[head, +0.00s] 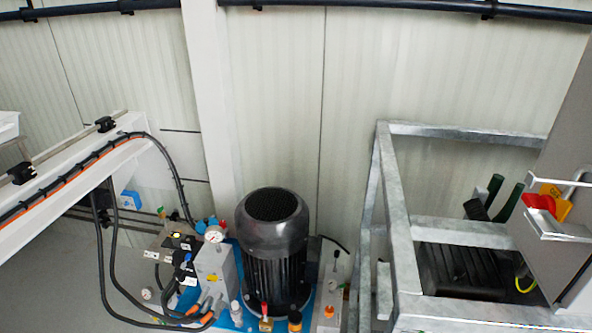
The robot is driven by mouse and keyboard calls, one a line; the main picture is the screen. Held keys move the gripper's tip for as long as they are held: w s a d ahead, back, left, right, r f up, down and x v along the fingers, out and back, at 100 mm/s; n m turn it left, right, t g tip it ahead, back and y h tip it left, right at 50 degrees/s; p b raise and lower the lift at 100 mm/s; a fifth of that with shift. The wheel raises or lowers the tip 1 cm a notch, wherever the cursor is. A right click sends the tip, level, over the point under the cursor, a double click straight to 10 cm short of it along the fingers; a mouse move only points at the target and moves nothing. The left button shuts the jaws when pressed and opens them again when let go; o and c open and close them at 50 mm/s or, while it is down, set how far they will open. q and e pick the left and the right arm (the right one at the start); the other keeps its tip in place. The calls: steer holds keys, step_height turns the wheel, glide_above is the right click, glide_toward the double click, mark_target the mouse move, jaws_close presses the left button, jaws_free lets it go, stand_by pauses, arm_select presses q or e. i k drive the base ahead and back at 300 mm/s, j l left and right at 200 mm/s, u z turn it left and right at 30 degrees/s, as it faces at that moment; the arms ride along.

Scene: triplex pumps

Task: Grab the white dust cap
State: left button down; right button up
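Neither of my grippers is in the head view. I cannot clearly pick out a white dust cap. A small whitish capped fitting (236,310) stands at the front of the blue pump base, left of the black motor (273,250). It is too small to tell whether it is the dust cap.
A grey block with a pressure gauge (213,235), valves and black hoses stands left of the motor. Small red and orange fittings sit in front of it. A galvanized frame (393,220) and a grey cabinet with a red-yellow switch (541,204) stand at right.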

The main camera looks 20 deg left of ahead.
mark_target(236, 308)
steer(key=u, duration=1.35)
